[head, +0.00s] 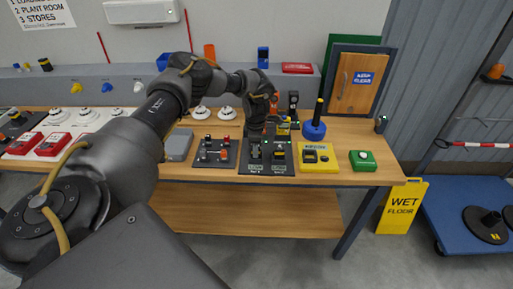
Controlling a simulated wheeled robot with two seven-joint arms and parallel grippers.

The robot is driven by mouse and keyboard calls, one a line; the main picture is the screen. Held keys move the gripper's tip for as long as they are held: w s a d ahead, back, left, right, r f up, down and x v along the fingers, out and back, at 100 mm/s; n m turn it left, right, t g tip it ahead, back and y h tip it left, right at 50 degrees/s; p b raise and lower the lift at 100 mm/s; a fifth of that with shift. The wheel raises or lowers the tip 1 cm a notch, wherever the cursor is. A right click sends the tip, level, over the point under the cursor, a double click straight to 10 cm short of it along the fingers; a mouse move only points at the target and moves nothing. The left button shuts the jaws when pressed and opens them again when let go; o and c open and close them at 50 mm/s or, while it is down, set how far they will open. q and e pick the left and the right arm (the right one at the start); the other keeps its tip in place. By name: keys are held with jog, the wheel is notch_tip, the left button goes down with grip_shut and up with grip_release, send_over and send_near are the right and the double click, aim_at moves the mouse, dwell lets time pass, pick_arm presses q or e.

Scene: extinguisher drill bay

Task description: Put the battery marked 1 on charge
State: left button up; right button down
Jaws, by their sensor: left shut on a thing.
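My left gripper (257,128) points down over the left half of a black two-bay panel (265,169) near the front of the bench. It is shut on a small dark thing, taken as the battery. The fingers and wrist hide most of it, and I cannot read a mark on it. I cannot tell whether it touches the panel. The panel's right bay holds a dark block with yellow on it (280,152). Small white labels run along the panel's front edge, too small to read. My right gripper is not in view.
A yellow box (318,167) and a green box (363,161) stand right of the panel. A black switch panel (214,158) stands left. A blue-based post (314,130) stands behind. A wet-floor sign (402,207) stands on the floor beside the bench (368,132).

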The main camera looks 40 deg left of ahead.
pick_arm(q)
jog(key=o, duration=1.6)
jog(key=shift+r, duration=0.1)
jog(key=shift+r+p, duration=3)
jog(key=shift+r, duration=0.45)
jog(key=shift+f, duration=0.1)
